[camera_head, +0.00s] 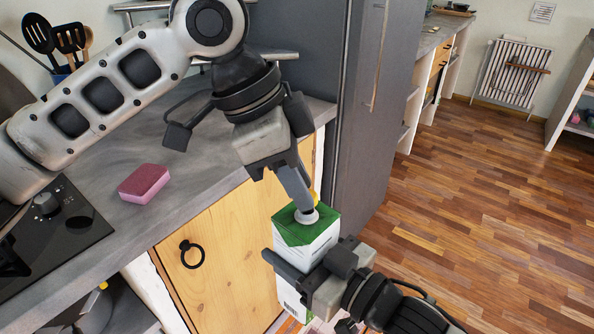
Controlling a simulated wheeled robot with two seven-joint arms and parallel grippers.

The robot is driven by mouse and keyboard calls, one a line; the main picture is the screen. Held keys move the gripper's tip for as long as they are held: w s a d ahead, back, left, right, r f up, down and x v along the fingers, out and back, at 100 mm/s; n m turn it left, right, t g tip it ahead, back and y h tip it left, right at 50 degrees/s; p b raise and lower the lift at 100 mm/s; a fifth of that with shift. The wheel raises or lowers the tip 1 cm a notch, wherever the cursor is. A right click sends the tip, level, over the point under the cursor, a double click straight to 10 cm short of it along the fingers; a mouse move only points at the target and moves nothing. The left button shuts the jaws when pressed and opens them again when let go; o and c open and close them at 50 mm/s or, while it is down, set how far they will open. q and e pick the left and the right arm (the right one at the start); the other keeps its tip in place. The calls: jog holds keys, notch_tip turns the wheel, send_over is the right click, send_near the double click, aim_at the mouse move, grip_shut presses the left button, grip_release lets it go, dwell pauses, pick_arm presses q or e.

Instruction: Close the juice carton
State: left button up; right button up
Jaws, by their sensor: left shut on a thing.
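The juice carton (305,245), white with a green top, is in front of the wooden cabinet door, clear of the counter. My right gripper (312,272) comes in from the lower right, its fingers on either side of the carton's body and shut on it. A round white spout (306,217) stands on the green top. My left gripper (307,203) reaches down from above, its fingertips right at the spout. I cannot tell whether the cap touches the spout.
The grey counter (215,165) holds a pink sponge (144,183) and a black hob (55,235). A utensil holder (62,72) stands at the back left. A dark grey fridge (370,100) rises behind the carton. The wooden floor (490,200) is open to the right.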

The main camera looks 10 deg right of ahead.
pick_arm(q)
jog(key=shift+f, duration=0.35)
jog(key=shift+f, duration=0.55)
dwell(0.3)
